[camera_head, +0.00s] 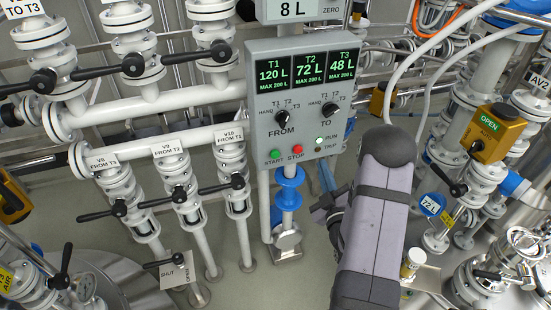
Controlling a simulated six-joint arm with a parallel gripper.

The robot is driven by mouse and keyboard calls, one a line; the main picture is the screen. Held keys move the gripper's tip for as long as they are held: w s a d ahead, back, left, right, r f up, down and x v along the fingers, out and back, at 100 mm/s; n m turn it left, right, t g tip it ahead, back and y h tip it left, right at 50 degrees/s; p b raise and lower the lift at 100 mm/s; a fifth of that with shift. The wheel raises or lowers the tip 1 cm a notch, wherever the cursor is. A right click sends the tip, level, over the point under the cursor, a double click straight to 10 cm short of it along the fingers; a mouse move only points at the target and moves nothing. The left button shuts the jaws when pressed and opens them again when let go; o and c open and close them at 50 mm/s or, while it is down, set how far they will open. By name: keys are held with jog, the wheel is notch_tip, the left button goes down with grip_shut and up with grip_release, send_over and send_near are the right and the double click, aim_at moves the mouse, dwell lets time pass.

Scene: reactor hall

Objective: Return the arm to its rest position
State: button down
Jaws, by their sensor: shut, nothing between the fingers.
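My arm rises from the bottom right of centre as a grey link with dark pads, in front of the floor and pipes. My gripper (323,211) shows as a small dark shape left of that link, partly hidden behind it. It is shut and empty, apart in the picture from the control panel above it. The grey control panel (258,140) reads T1 120 L, T2 72 L and T3 48 L. It has FROM and TO knobs, a green START button, a red STOP button and a lit green lamp by RUN.
White pipes with black-handled valves (179,196) fill the left, labelled V8, V9 and V10. A blue-banded pipe (288,190) stands under the panel. Yellow actuator boxes (497,133), pipes and a hose (425,50) crowd the right. Some floor (315,265) is open left of my arm.

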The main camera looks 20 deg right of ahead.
aim_at(299, 151)
jog(key=shift+w+a+f+n+g+y, duration=0.1)
jog(key=shift+w+a+f+n+y, duration=0.35)
jog(key=shift+w, duration=0.65)
jog(key=shift+w+a+f+n+g+y, duration=0.15)
jog(key=shift+w+a+y, duration=0.45)
jog(key=shift+w, duration=0.45)
jog(key=shift+w+a+f+n+g+y, duration=0.15)
jog(key=shift+w+a+n+y, duration=0.3)
jog(key=shift+w, duration=0.65)
jog(key=shift+w+a, duration=0.1)
jog(key=shift+w, duration=0.4)
jog(key=shift+w, duration=0.25)
jog(key=shift+s+b, duration=0.25)
jog(key=shift+b, duration=0.2)
dwell(3.5)
